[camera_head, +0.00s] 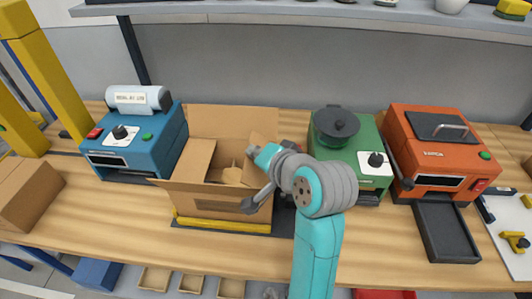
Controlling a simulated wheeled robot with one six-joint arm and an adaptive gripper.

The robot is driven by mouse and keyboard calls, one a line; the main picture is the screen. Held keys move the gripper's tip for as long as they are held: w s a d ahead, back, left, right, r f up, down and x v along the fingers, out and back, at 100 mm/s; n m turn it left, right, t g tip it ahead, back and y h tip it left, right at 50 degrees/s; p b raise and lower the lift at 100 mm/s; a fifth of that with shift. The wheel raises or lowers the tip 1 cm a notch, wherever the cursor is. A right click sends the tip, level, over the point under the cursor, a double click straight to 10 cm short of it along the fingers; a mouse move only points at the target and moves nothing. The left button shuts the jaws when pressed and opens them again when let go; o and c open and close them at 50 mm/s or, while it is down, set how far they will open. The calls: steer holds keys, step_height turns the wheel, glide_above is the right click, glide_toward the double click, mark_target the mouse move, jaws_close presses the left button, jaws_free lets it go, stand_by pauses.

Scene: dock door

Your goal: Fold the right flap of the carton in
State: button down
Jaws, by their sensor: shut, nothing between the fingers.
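The open brown carton (222,202) stands left of centre on the bench. Its back flap (232,121) stands up, and its front flap is tilted outward over a yellow bar. The left flap (195,160) slants inward over the opening. The right flap is largely hidden behind my wrist, so its angle is not clear.
A blue machine (132,140) stands left of the carton. A green machine (365,158) and an orange machine (438,150) stand to the right, with a dark tray (447,232) in front. Another carton (28,195) is at far left. A shelf crosses above.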

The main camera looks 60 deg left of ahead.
steer(key=shift+s+a+f+t+h, duration=0.2)
steer(key=shift+s+a+t+h, duration=0.05)
steer(key=shift+s+t+h, duration=0.05)
steer(key=shift+s+a+f, duration=0.1)
steer(key=shift+s+f, duration=0.05)
steer(key=shift+f, duration=0.1)
steer(key=shift+a, duration=0.1)
steer(key=shift+f, duration=0.1)
stand_by(0.4)
